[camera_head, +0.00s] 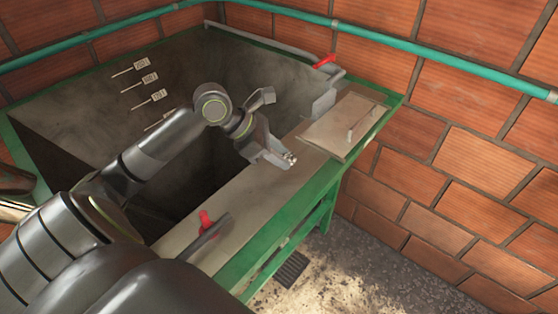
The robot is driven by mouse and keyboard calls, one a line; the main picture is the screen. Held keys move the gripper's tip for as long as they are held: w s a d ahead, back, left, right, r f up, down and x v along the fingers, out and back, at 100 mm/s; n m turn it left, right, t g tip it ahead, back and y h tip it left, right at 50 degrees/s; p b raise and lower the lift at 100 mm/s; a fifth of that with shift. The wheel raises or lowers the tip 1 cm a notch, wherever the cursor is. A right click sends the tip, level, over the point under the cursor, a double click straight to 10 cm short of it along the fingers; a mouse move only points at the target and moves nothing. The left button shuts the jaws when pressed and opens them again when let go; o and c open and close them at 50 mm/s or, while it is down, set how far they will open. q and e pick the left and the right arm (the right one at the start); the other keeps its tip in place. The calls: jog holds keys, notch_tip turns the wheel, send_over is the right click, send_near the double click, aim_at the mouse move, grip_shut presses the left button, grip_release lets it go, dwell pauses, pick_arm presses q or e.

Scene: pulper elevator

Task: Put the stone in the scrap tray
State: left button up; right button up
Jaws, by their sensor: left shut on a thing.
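My left arm reaches in from the lower left, over the deep grey tank. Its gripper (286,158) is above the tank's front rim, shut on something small. Only a little pale grey bit shows at the fingertips; it may be the stone, but it is too small to be sure. No other stone shows. I cannot pick out a scrap tray for certain. A flat beige plate with a handle (337,127) lies on the right end of the rim, just right of the gripper. My right gripper is not in view.
The tank (97,122) has a green frame and dark depth below my arm. Red-handled levers stand on the front rim (206,221) and near the back right corner (324,62). Small tags (150,78) line the back left wall. Brick walls with green pipes enclose it.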

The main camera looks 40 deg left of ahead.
pick_arm(q)
notch_tip(320, 180, down, 3)
jog(key=shift+d, duration=0.1)
jog(key=o, duration=0.9)
jog(key=shift+o, duration=0.4)
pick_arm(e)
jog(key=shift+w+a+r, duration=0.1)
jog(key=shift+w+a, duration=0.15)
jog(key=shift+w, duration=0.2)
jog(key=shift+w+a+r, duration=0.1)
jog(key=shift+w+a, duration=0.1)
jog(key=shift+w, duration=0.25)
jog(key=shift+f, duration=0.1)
